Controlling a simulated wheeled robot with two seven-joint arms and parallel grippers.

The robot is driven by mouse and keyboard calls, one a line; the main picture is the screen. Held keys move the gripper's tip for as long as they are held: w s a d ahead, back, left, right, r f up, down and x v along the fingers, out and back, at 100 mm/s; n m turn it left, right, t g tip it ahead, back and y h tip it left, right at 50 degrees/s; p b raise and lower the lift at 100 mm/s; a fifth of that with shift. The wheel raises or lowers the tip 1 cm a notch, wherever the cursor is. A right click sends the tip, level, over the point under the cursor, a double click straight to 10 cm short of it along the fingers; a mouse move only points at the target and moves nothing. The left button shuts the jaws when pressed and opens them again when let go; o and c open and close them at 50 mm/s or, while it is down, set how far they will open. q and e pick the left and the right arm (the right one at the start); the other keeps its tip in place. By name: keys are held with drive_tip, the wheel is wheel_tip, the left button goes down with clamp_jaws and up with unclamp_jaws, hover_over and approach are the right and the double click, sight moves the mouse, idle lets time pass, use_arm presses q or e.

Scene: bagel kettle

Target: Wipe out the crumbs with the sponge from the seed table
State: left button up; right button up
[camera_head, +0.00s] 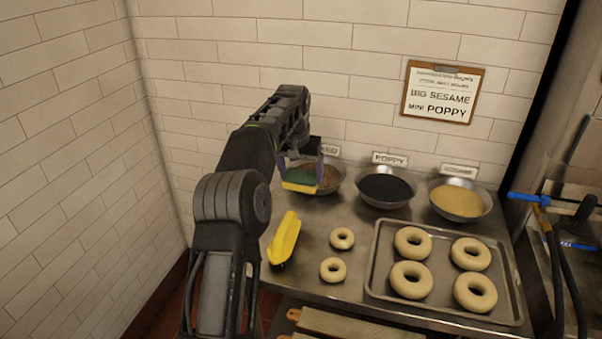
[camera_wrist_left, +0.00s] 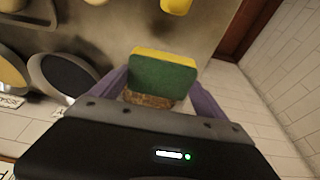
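The green and yellow sponge (camera_head: 300,186) is between the fingers of my left gripper (camera_head: 304,172), and it also shows in the left wrist view (camera_wrist_left: 163,76). My left gripper (camera_wrist_left: 163,90) is shut on it, with a purple finger on each side. In the head view the sponge is in front of the leftmost seed bowl (camera_head: 328,181) and hides part of it. The steel seed table (camera_head: 340,216) is below. I cannot make out crumbs on it. My right gripper is in neither view.
A poppy bowl (camera_head: 384,189) and a sesame bowl (camera_head: 458,202) stand along the back wall. A tray (camera_head: 372,270) with several bagels is at the right. Two small bagels (camera_head: 342,238) and a yellow object (camera_head: 284,240) lie on the table's left part. Blue-handled tools (camera_head: 530,200) are at the far right.

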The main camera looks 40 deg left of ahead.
use_arm(q)
drive_tip(key=c, duration=0.7)
drive_tip(key=shift+d, duration=0.45)
drive_tip(key=s+d+f+m, duration=0.1)
drive_tip(key=s+d, duration=0.2)
drive_tip(key=d, duration=0.6)
drive_tip(key=s+d+f+m, duration=0.1)
drive_tip(key=s+d, duration=0.3)
drive_tip(key=d, duration=0.6)
drive_tip(key=s+d+f+m+h, duration=0.1)
drive_tip(key=s+d, duration=0.3)
drive_tip(key=d, duration=0.5)
drive_tip(key=shift+s+d+f+m, duration=0.2)
drive_tip(key=shift+d+m, duration=0.05)
drive_tip(key=shift+m, duration=0.15)
